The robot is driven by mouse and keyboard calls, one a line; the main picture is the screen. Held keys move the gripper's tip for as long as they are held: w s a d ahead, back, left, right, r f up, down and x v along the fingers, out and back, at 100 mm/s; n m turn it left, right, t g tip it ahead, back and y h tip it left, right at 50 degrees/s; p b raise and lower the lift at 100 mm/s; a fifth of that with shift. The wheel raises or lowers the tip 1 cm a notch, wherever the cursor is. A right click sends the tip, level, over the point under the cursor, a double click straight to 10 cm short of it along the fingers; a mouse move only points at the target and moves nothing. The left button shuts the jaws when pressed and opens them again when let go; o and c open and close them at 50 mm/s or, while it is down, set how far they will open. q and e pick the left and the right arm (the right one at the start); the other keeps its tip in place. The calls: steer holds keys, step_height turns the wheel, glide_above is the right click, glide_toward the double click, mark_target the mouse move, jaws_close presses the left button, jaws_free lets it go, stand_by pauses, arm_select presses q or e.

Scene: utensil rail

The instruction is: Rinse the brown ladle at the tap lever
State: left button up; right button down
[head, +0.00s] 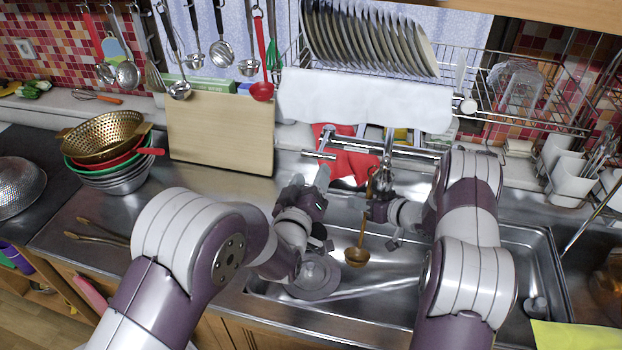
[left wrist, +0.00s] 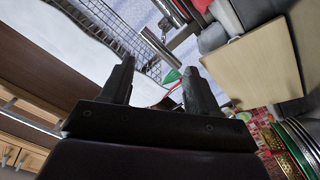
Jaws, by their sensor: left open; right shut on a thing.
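The brown ladle (head: 356,257) hangs bowl down over the sink, its handle rising to my right gripper (head: 371,203). That gripper is shut on the handle; the jaws hide part of it. The chrome tap (head: 386,150) stands behind the sink, above and behind the ladle. A short chrome bar (head: 319,155) at its left end looks like the tap lever. My left gripper (head: 318,183) is open and empty, just below and in front of that bar, apart from it. In the left wrist view my open jaws (left wrist: 157,88) show, with a chrome bar (left wrist: 160,47) beyond them.
Utensils, including a red ladle (head: 262,91), hang above. A grey lid-like object (head: 314,276) lies by the sink's left side.

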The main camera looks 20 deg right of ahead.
arm_select(q)
steer(key=n, duration=0.1)
steer(key=w+d+f+n, duration=0.1)
steer(key=n, duration=0.1)
steer(key=f+n, duration=0.1)
steer(key=shift+w+d+t, duration=0.2)
steer(key=shift+d+t, duration=0.1)
steer(key=shift+t, duration=0.1)
steer(key=c, duration=1)
steer(key=f+n, duration=0.1)
steer(key=n, duration=0.1)
steer(key=d+f+n+h, duration=0.1)
steer(key=n, duration=0.2)
steer(key=w+f+n+t, duration=0.1)
steer(key=n, duration=0.2)
steer(key=shift+d+f, duration=0.15)
steer(key=shift+f, duration=0.05)
steer(key=s+a+f+n+t+h, duration=0.25)
steer(key=s+a+n, duration=0.2)
steer(key=n, duration=1.25)
steer(key=x, duration=0.9)
steer(key=shift+d+t+y, duration=0.35)
steer(key=shift+t, duration=0.1)
steer(key=shift+r, duration=0.2)
